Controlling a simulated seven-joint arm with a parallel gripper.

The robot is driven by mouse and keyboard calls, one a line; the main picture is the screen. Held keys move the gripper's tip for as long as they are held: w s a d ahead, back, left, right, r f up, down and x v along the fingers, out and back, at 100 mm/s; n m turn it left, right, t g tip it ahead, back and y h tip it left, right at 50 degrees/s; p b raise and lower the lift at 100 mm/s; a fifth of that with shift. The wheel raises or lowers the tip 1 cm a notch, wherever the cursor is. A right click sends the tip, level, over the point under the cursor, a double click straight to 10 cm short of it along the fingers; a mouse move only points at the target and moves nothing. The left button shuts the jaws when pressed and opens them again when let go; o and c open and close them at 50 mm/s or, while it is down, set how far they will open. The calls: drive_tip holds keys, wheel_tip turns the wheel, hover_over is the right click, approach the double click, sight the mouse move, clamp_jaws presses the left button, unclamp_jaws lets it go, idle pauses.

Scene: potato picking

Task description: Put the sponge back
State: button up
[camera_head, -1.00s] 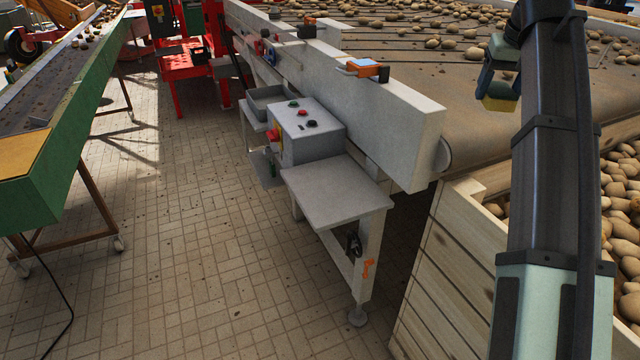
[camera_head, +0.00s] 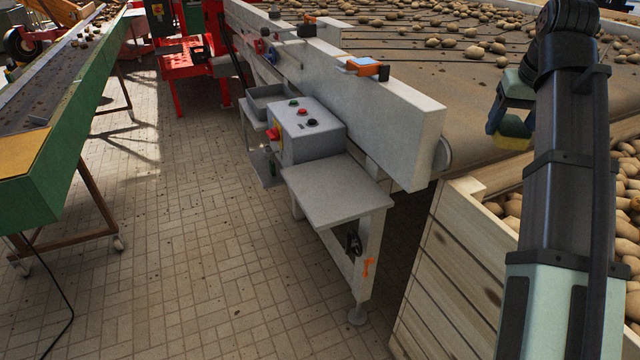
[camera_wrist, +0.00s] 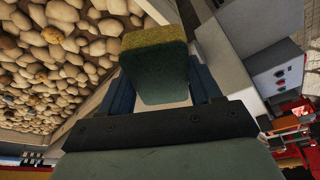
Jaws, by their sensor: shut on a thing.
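My gripper (camera_head: 510,125) is above the near end of the brown conveyor belt, to the right of the grey metal frame. Its jaws are shut on the sponge (camera_head: 514,131), whose yellowish face shows beneath the fingers. In the wrist view my gripper (camera_wrist: 160,90) has the sponge (camera_wrist: 157,70) between its two blue-grey fingers. There the sponge shows a green body and a mossy yellow-green face at its far end. The sponge appears clear of the belt in the head view.
A grey shelf (camera_head: 335,192) juts from the frame beside a control box (camera_head: 305,130). An orange tool (camera_head: 368,68) lies on the frame's top. A wooden crate (camera_head: 450,275) of potatoes stands at the near right. Potatoes (camera_head: 473,51) lie farther up the belt. The tiled floor is open.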

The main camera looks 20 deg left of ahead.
drive_tip(key=a+f+n+g+y, duration=0.1)
drive_tip(key=a+f+n+y, duration=0.15)
drive_tip(key=a+n, duration=1.05)
drive_tip(key=m, duration=0.6)
hover_over(319, 182)
wheel_tip(319, 182, down, 18)
drive_tip(key=shift+h, duration=0.35)
drive_tip(key=shift+s+d+f, duration=0.15)
drive_tip(key=shift+f, duration=1.4)
drive_tip(key=shift+s+d+f, duration=0.1)
drive_tip(key=shift+f, duration=1.4)
drive_tip(key=shift+s+d+f, duration=0.15)
drive_tip(key=shift+f, duration=1.4)
drive_tip(key=shift+f, duration=0.2)
drive_tip(key=o, duration=0.9)
drive_tip(key=shift+o, duration=0.2)
drive_tip(key=shift+r, duration=0.1)
drive_tip(key=v, duration=1.2)
